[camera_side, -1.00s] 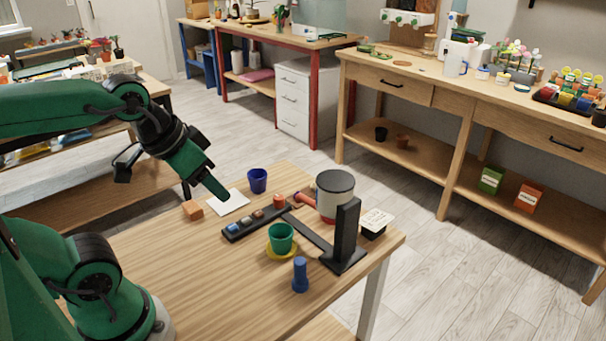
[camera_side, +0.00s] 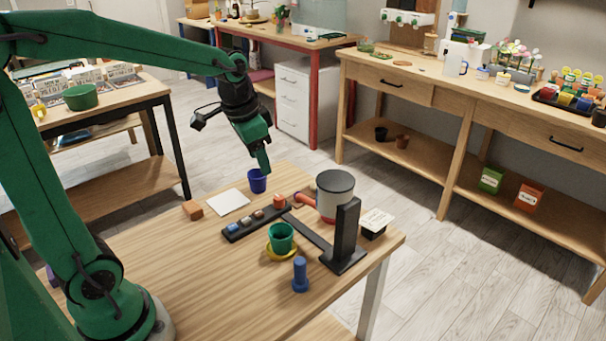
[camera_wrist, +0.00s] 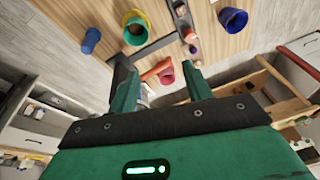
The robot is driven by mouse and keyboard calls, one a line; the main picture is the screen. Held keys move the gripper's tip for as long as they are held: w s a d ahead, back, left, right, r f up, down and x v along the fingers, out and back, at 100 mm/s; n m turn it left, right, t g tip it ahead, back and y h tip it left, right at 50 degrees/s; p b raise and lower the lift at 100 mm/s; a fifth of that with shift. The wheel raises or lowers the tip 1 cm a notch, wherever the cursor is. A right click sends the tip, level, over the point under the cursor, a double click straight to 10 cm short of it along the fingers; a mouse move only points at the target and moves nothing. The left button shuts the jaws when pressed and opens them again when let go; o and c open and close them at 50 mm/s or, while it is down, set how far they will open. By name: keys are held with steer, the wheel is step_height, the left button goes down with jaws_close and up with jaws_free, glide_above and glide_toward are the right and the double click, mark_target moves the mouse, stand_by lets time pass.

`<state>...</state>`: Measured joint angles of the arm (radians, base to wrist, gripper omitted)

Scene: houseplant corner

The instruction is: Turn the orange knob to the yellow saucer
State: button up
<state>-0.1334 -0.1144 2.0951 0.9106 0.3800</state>
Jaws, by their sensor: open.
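An upright orange knob (camera_side: 279,201) stands at the right end of a dark strip. Just right of it, a short orange handle (camera_side: 305,199) juts from a grey-topped vessel (camera_side: 335,186). An orange piece also shows in the wrist view (camera_wrist: 153,71), left of centre between the fingers. The yellow saucer (camera_side: 271,252) lies nearer the side camera with a green pot (camera_side: 282,236) on it; its rim also shows in the wrist view (camera_wrist: 128,16). My gripper (camera_side: 262,166) is open and empty, held above the table's far edge, near the blue cup (camera_side: 257,181).
A black post (camera_side: 347,231) rises at the right end of the dark frame. A blue peg (camera_side: 300,275) stands near the front. A labelled tub (camera_side: 374,226), a white card (camera_side: 228,202) and an orange block (camera_side: 193,210) lie around. The table's left front is clear.

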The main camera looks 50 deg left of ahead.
steer(key=w+a+f+m+g, duration=0.1)
steer(key=w+a+f, duration=0.2)
steer(key=w+f, duration=0.25)
steer(key=m+g, duration=0.1)
glide_toward(279, 197)
steer(key=shift+d+f, duration=0.15)
steer(key=shift+d, duration=0.1)
steer(key=shift+w+a+f+m, duration=0.2)
steer(key=shift+f+m, duration=0.1)
steer(key=shift+f, duration=0.15)
steer(key=shift+f, duration=0.1)
steer(key=shift+w+a+f, duration=0.1)
steer(key=shift+f, duration=1.8)
steer(key=shift+a+f, duration=0.1)
steer(key=shift+f, duration=1.85)
steer(key=c, duration=1)
